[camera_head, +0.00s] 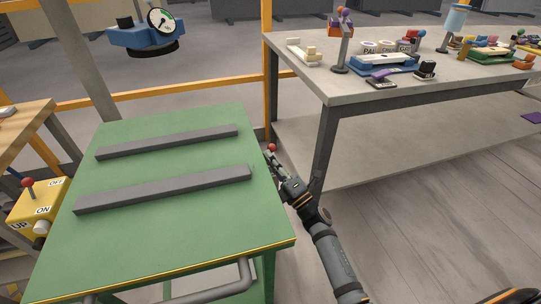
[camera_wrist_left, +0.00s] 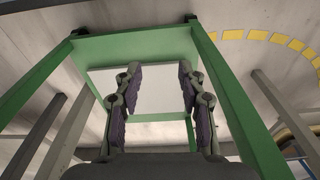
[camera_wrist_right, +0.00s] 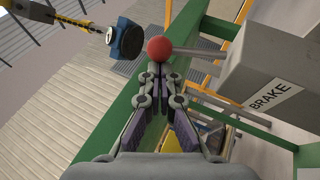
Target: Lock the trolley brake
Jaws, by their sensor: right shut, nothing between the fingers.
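The green trolley (camera_head: 165,190) stands in front of me, with two grey bars across its top and a grey handle (camera_head: 215,288) at its near edge. The brake lever's red ball (camera_wrist_right: 160,50) shows on a thin grey rod that runs to a grey box with a "BRAKE" label (camera_wrist_right: 277,97). The red ball also shows beside the trolley's right edge in the head view (camera_head: 272,147). My right gripper (camera_wrist_right: 160,76) is shut and empty, its fingertips just short of or touching the ball; I cannot tell which. My left gripper (camera_wrist_left: 157,78) is open and empty, near green frame legs.
A grey workbench (camera_head: 330,85) with office items stands at the right, its leg close to my right arm. A yellow control box (camera_head: 38,208) with a red-knobbed lever is at the left. Yellow rails (camera_head: 180,92) run behind the trolley.

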